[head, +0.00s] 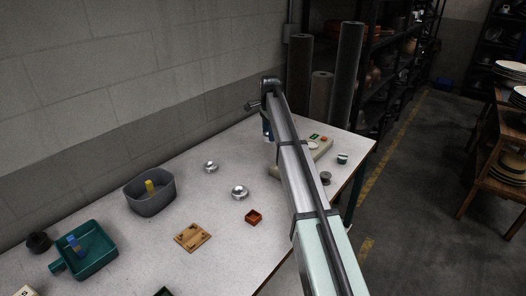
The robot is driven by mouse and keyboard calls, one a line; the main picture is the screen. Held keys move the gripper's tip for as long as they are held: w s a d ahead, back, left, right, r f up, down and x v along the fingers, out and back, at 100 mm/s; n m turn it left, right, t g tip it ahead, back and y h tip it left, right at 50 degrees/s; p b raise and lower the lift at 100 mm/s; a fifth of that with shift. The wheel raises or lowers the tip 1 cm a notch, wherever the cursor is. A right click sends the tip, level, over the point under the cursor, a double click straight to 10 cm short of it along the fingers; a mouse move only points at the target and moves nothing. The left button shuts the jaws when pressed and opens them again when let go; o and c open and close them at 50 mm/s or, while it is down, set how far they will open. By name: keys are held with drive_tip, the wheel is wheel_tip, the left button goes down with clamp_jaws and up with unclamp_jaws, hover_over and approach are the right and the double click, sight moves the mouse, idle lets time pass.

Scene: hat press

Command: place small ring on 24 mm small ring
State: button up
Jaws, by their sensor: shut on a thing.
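My gripper (267,136) hangs from the far end of my arm over the back part of the table. Its lower end shows only small beside the arm. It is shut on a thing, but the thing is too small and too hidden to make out. A silver round piece (240,192) lies on the table to the left of the arm, and a smaller silver round piece (210,167) lies farther back. I cannot tell which of the round pieces is the 24 mm small ring.
A beige device (322,146) sits behind the arm; a green-and-white round piece (343,158) and a dark disc (325,178) lie right. A grey bin (150,203), green tray (105,247), wooden block (192,237) and red-brown box (253,217) stand left. Tall rolls (346,75) stand behind.

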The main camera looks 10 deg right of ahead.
drive_tip(key=s+a+r+n, duration=0.1)
drive_tip(key=s+a+r, duration=0.1)
drive_tip(key=a, duration=0.5)
drive_tip(key=m, duration=0.2)
hover_over(239, 190)
drive_tip(key=shift+s+f, duration=0.1)
drive_tip(key=shift+f, duration=4.25)
drive_tip(key=shift+f, duration=0.15)
drive_tip(key=o, duration=1.1)
